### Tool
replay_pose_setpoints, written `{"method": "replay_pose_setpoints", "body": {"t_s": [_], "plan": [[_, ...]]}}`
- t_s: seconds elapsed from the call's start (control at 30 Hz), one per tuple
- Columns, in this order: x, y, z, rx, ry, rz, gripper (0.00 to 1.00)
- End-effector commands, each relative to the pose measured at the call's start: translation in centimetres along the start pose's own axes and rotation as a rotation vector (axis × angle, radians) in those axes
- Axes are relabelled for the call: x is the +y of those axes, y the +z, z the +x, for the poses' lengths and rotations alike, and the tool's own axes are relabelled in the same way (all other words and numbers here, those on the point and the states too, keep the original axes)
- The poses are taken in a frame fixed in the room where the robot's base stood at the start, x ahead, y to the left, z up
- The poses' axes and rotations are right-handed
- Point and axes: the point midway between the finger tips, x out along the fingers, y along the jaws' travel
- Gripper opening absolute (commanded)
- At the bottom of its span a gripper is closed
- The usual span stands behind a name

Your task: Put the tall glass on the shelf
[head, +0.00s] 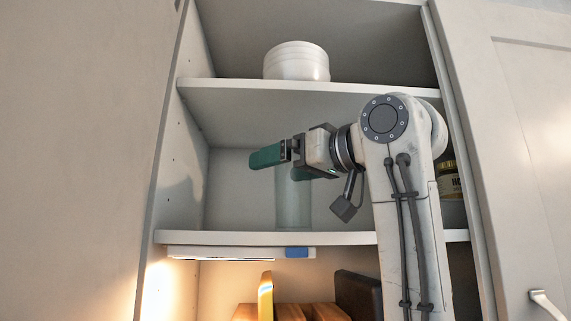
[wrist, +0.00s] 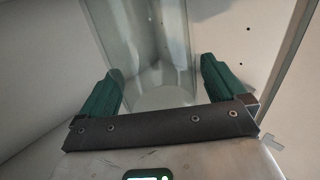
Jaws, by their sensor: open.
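The tall glass (head: 293,200) is clear and stands upright on the lower cabinet shelf (head: 220,238) in the head view. My gripper (head: 285,163) is at the upper part of the glass, and its green fingers hide part of the rim. In the wrist view the glass (wrist: 155,65) shows between and beyond the two green fingers of my gripper (wrist: 160,92). The fingers are spread apart, with a visible gap on both sides of the glass base. My gripper is open and not closed on the glass.
White stacked bowls (head: 297,62) stand on the upper shelf (head: 215,86). A dark jar (head: 449,178) is behind my arm at the right. Below are wooden blocks (head: 290,311), a yellow item (head: 266,296) and a dark board (head: 358,293). The lower shelf's left side is clear.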

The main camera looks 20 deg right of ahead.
Motion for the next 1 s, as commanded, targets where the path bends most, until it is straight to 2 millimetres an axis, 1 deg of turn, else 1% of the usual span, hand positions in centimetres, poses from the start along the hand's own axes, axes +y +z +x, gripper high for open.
{"method": "replay_pose_setpoints", "body": {"t_s": [0.13,0.23,0.27,0.37,0.6,0.7,0.83,1.0], "plan": [[0.0,-0.1,0.0,0.0,0.0,0.0,0.97],[0.0,-0.7,-0.1,0.001,0.0,-0.001,0.97],[0.0,-0.4,-0.5,0.002,0.001,-0.001,0.97],[0.0,-0.2,-1.9,0.003,0.0,-0.001,0.97],[0.0,-0.1,-7.0,0.005,0.002,-0.003,0.97],[0.0,-0.1,-8.9,0.003,0.002,-0.001,0.97],[0.0,-0.3,-10.7,0.003,0.001,-0.001,0.97],[0.0,-0.4,-11.9,0.001,0.0,-0.001,0.97]]}}
